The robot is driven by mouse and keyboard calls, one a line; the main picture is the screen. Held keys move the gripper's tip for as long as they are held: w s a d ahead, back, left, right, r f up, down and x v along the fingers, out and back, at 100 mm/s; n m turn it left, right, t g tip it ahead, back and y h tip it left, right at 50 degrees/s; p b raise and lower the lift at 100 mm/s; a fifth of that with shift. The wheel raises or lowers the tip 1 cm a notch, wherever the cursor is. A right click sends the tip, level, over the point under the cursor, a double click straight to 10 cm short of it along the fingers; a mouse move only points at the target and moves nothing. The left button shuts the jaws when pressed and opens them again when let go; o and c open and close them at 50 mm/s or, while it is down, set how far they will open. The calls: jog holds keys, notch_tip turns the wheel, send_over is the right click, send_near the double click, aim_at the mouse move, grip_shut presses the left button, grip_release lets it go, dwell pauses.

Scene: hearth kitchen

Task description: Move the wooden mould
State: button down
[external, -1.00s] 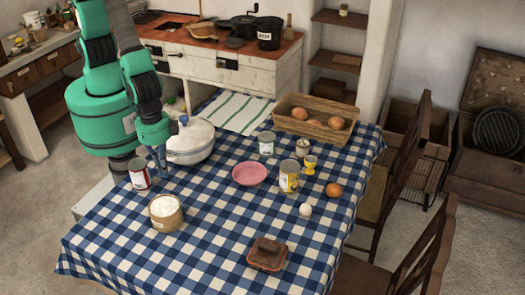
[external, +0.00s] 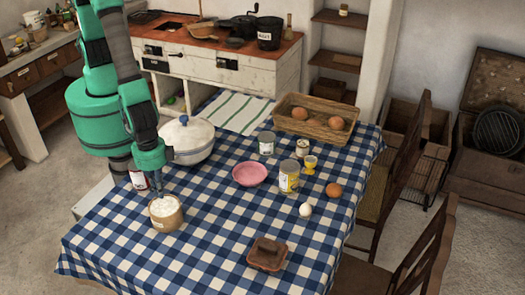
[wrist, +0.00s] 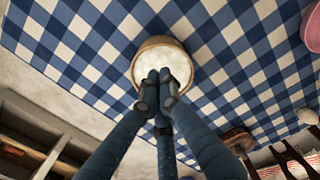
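A dark brown block-like wooden piece (external: 267,254), which looks like the wooden mould, lies on the checked cloth near the table's front. A brown piece (wrist: 237,139), probably the same one, shows in the wrist view at lower right. My gripper (external: 160,190) points down over a round wooden tub (external: 166,220) of white powder at the table's left. In the wrist view my gripper's fingers (wrist: 163,78) are drawn together, with nothing between them, and overlap the tub (wrist: 137,70). I cannot tell whether the tips touch the powder.
A red-labelled tin (external: 138,181) and a white lidded pot (external: 188,145) stand close to my arm. A pink bowl (external: 250,174), a yellow-labelled can (external: 289,177) and eggs stand further right. The cloth between tub and brown piece is clear.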

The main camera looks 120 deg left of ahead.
aim_at(164, 209)
notch_tip(164, 209, down, 9)
jog(key=shift+s+f+b, duration=0.1)
jog(key=shift+b, duration=0.6)
jog(key=shift+w, duration=2.05)
jog(key=w+b, duration=0.1)
jog(key=w, duration=1.9)
jog(key=shift+w, duration=0.25)
jog(key=shift+s, duration=0.1)
